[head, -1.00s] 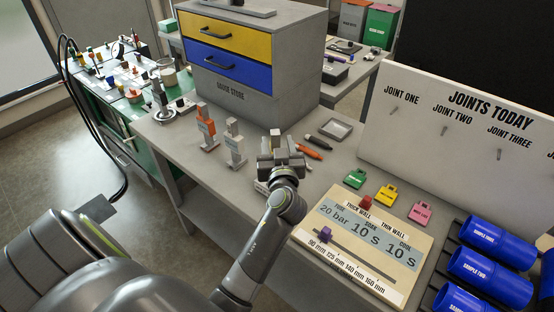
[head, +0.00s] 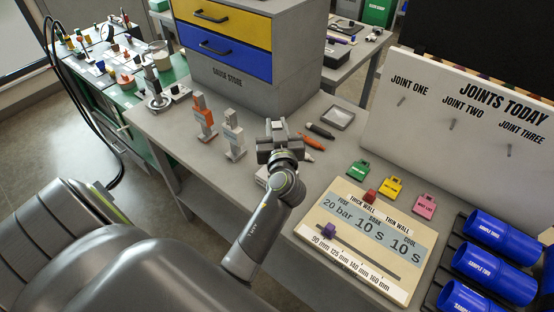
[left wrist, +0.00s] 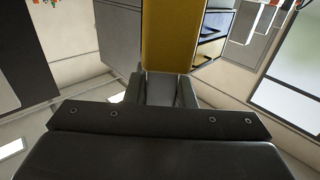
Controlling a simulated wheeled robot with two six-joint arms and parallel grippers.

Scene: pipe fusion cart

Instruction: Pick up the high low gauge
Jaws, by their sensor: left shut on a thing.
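My left gripper (head: 276,132) is over the workbench, to the right of two upright gauges. It is shut on a small grey thing that I take to be the high low gauge; the fingers and wrist hide most of it, and no label on it can be read. The left wrist view shows the fingers (left wrist: 168,90) close together, with a yellow surface (left wrist: 168,35) beyond them; I cannot tell whether it belongs to the held thing. An orange gauge (head: 203,117) and a light grey gauge (head: 234,136) stand to the left. My right gripper is not in view.
The gauge store cabinet (head: 250,92) stands behind the gripper. Markers (head: 313,142) and a small tray (head: 339,118) lie to its right. Green (head: 358,169), yellow (head: 389,188) and pink (head: 424,206) tags lie farther right, near the settings board (head: 330,215).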

